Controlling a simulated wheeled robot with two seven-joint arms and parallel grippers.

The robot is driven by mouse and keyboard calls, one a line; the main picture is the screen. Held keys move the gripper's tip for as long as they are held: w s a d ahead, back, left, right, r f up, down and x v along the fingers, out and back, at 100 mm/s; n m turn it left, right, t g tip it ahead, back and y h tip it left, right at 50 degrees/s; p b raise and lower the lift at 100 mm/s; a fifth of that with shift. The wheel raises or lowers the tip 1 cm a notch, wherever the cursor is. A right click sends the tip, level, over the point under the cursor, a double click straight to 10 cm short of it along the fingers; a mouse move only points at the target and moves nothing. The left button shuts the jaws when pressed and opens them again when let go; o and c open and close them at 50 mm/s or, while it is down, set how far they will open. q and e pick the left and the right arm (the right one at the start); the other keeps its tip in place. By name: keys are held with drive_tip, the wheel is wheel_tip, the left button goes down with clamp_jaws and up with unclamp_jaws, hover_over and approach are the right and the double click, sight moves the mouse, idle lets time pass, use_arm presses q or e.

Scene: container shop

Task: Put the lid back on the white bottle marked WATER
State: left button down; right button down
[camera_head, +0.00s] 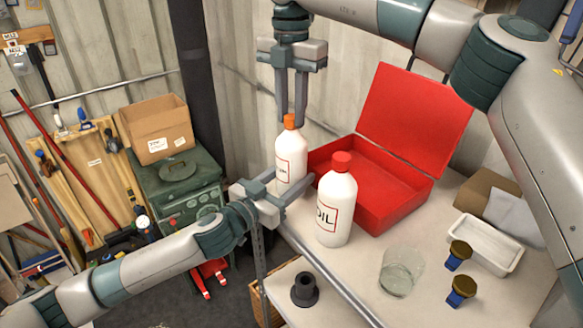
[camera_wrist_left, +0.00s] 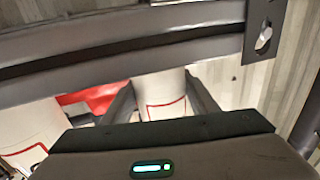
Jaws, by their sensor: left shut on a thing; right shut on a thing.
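A white bottle (camera_head: 290,158) with a red-framed label stands upright near the table's back left edge; its lettering is too small and partly hidden to read. My left gripper (camera_head: 291,192) is shut around its lower body. The left wrist view shows the same bottle (camera_wrist_left: 160,92) between the two fingers. An orange lid (camera_head: 290,122) is at the bottle's top, in line with the neck; I cannot tell how tightly it sits. My right gripper (camera_head: 291,113) points straight down from above and is shut on the orange lid.
A white bottle marked OIL (camera_head: 337,212) with a red cap stands close to the right of my left gripper. An open red case (camera_head: 385,205) lies behind. A glass jar (camera_head: 400,272), white tray (camera_head: 487,243), two brown-and-blue items (camera_head: 460,292) and a black flanged part (camera_head: 304,290) are nearby.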

drive_tip(key=m, duration=0.2)
drive_tip(key=shift+m, duration=0.3)
drive_tip(key=c, duration=1.5)
unclamp_jaws()
drive_tip(key=shift+r, duration=2.3)
drive_tip(key=shift+n, duration=0.4)
drive_tip(key=shift+c, duration=0.3)
